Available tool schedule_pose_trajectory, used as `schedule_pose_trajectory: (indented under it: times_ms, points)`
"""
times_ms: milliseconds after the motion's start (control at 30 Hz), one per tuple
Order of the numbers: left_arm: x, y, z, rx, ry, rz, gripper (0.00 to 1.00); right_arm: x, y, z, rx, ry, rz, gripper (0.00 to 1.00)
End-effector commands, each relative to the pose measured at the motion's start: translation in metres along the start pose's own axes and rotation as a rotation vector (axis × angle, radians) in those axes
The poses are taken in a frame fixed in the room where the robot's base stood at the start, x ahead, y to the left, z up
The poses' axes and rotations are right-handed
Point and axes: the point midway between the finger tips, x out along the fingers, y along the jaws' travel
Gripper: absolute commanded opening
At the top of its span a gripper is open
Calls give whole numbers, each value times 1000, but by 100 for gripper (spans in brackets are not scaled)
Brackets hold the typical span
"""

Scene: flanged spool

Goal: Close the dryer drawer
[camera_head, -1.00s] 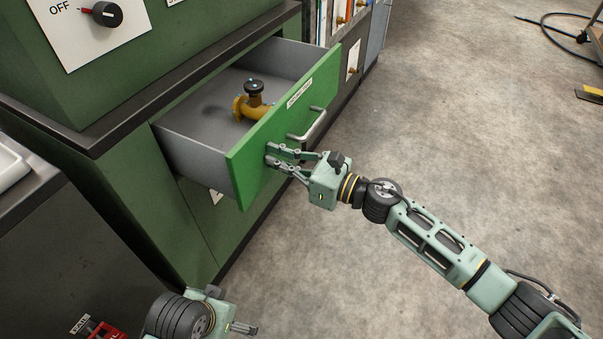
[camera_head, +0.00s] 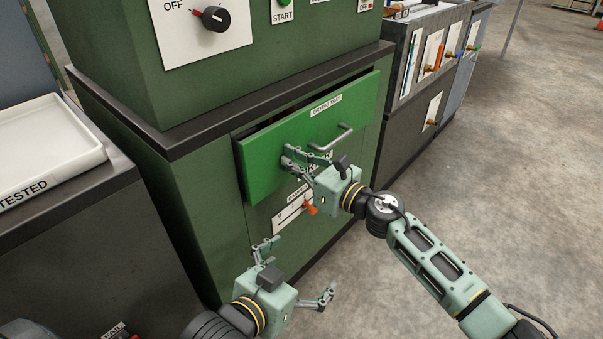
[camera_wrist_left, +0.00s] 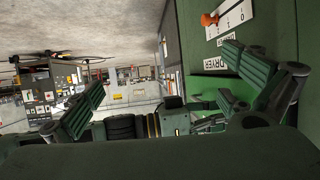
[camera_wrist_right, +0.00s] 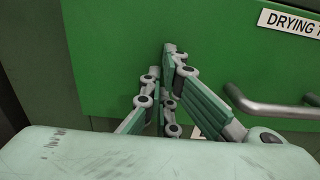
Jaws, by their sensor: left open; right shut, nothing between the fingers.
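The right wrist view shows the fingers (camera_wrist_right: 168,75) against or very near the green panel. My left gripper (camera_head: 299,270) is open and empty, low in front of the cabinet. The drawer's inside is hidden.
The green cabinet (camera_head: 205,215) carries a dark ledge above the drawer and an orange switch (camera_head: 310,208) below it. A white tray (camera_head: 50,150) rests on the counter at left. Grey panels (camera_head: 425,60) stand at right. The floor at right is clear.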

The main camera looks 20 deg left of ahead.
Motion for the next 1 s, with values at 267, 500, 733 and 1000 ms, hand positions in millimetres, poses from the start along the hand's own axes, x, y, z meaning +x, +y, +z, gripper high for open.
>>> schedule_pose_trajectory:
  times_ms: [267,500,733,1000]
  points:
    - [3,4,-32,0,152,9,100,10,0,0,-2,0,0,0]
    - [2,4,-36,0,170,9,100,12,0,2,-2,-2,-1,0]
    - [2,4,-36,0,169,9,100,12,0,4,-2,-5,-2,0]
    - [1,7,-53,-2,258,16,100,-2,-12,0,-3,-3,-4,0]
